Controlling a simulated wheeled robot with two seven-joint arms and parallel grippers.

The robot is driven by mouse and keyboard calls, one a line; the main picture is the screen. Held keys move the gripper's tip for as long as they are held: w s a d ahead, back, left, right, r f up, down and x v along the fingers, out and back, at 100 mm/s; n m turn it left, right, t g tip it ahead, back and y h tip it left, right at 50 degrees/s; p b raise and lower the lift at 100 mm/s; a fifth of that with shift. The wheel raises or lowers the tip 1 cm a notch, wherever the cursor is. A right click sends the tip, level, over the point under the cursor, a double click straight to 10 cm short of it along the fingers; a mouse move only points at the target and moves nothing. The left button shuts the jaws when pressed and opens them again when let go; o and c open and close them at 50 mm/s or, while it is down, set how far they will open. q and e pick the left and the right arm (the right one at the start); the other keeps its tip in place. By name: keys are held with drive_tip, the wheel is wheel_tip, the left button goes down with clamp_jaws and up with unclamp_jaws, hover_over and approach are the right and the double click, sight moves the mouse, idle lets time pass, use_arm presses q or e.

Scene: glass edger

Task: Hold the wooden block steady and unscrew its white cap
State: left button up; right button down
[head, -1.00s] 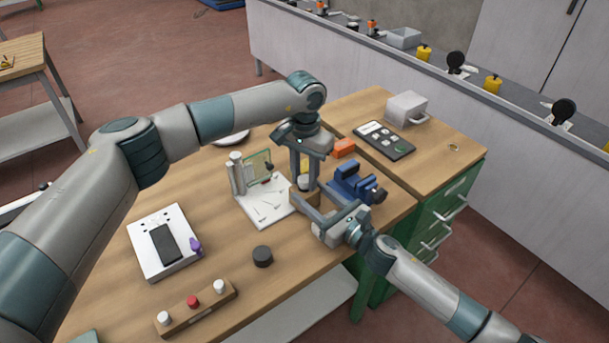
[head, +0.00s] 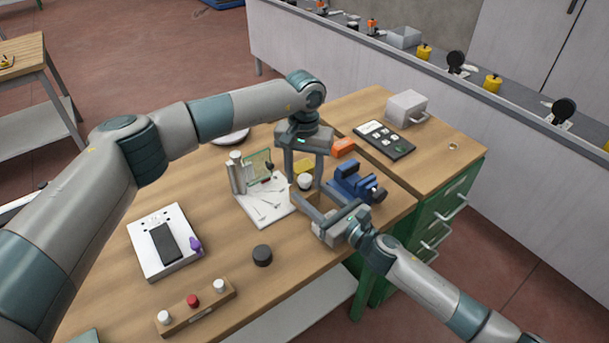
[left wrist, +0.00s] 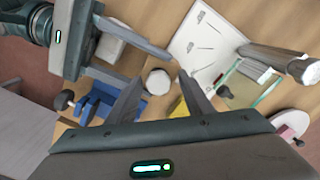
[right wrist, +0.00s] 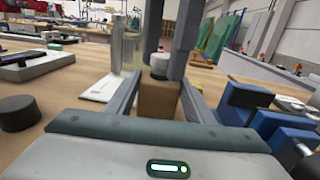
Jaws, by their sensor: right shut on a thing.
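The wooden block (head: 301,200) stands upright near the right side of the workbench, with the white cap (head: 305,182) on top. My right gripper (head: 309,193) comes in low and is shut on the block's sides; the right wrist view shows the block (right wrist: 158,98) between its fingers. My left gripper (head: 304,178) points down from above with its fingers spread on either side of the cap. In the left wrist view, the round cap (left wrist: 158,82) shows between the fingertips with gaps on both sides. In the head view my right fingers hide part of the block.
A blue vise (head: 356,182) stands close to the block's right. A white board with a glass piece and post (head: 263,205) lies to its left. A yellow item (head: 304,165) and an orange block (head: 343,146) sit behind. A dark puck (head: 262,255) lies in front.

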use_arm(q)
drive_tip(key=shift+r, duration=2.25)
drive_tip(key=shift+c, duration=0.4)
drive_tip(key=shift+r+m, duration=1.7)
drive_tip(key=shift+r, duration=0.05)
drive_tip(key=shift+f, duration=0.1)
drive_tip(key=shift+f, duration=3.9)
drive_tip(key=shift+c, duration=0.6)
